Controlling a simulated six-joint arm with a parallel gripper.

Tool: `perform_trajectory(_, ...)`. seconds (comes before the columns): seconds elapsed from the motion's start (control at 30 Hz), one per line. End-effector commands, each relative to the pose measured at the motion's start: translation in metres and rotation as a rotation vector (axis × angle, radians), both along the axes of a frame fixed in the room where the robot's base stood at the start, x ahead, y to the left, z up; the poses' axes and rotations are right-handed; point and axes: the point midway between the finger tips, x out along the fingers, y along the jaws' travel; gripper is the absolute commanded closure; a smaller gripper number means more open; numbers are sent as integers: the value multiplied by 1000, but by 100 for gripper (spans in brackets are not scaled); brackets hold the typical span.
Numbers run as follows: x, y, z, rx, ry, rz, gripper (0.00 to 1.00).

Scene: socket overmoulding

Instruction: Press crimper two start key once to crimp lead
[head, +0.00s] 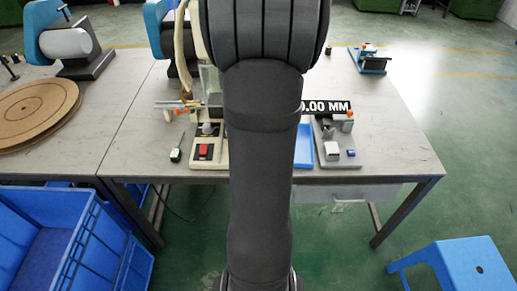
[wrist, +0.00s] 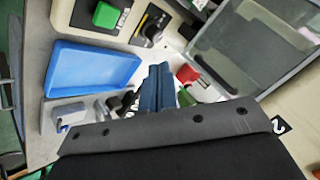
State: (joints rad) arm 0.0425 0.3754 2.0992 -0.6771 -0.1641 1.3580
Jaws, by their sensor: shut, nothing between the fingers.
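A green key (wrist: 106,14) sits on a pale control box at the top, beside a black knob (wrist: 152,32). I cannot tell for sure that this is crimper two's start key. My gripper (wrist: 157,88) shows its blue fingers close together, with nothing held, apart from the green key. No lead can be made out clearly. In the head view my arm hides the gripper and the middle of the bench.
A blue tray (head: 304,147) lies right of my arm, also in the wrist view (wrist: 92,72). A measuring fixture (head: 335,150) stands beside it, before a 0.00 MM display (head: 325,107). A red key (head: 203,151) is on a panel left of my arm.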

Motion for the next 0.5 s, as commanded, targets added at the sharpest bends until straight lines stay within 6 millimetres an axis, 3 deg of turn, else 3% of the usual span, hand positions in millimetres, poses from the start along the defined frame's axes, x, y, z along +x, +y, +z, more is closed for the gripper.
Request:
perform_trajectory(0.27, 0, 0, -21, -1, 4, -2, 100)
perform_trajectory(0.5, -1, 0, -58, -1, 5, 0, 100)
